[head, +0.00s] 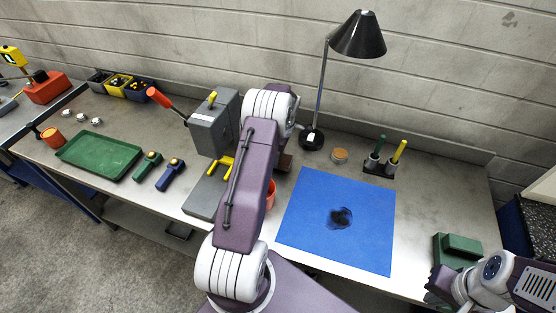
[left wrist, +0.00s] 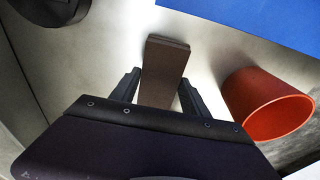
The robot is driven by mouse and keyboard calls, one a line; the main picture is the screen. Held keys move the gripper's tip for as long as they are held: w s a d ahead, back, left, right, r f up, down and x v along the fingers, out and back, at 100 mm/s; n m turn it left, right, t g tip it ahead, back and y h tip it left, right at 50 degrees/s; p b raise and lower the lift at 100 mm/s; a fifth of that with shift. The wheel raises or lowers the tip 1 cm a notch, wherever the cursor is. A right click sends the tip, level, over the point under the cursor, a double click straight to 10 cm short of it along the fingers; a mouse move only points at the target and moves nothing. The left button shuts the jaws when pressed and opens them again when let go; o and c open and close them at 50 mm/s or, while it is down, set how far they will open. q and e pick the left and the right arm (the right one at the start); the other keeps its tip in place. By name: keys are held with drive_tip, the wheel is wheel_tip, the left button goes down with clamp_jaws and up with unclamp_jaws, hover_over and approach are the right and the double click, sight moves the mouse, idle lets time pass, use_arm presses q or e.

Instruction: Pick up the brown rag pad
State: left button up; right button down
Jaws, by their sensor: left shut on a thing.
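The brown rag pad (left wrist: 165,68) is a flat brown block between the two dark fingers of my left gripper (left wrist: 160,95) in the left wrist view. The fingers are shut on it, and its far end sticks out beyond them over the grey bench top. In the head view a small part of the brown pad (head: 285,162) shows just right of my left arm, which hides most of the gripper. My right gripper (head: 440,285) is at the lower right, by a green block; its finger opening is not clear.
A blue mat (head: 362,215) with a dark stain lies right of the arm. A black lamp (head: 312,138), a cork-coloured round (head: 339,156) and a grey machine (head: 212,128) stand nearby. A green block (head: 458,248) sits at right.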

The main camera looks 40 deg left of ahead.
sight(282, 157)
use_arm(q)
drive_tip(key=r, duration=0.1)
drive_tip(key=w+d+r, duration=0.1)
drive_tip(key=shift+r+b, duration=0.35)
drive_tip(key=shift+b, duration=0.05)
drive_tip(key=w+d+r+p, duration=0.1)
drive_tip(key=w+d+r, duration=0.5)
drive_tip(key=w, duration=0.1)
drive_tip(key=shift+w+d+r, duration=0.2)
drive_tip(key=shift+w+d, duration=0.15)
drive_tip(key=shift+w, duration=0.05)
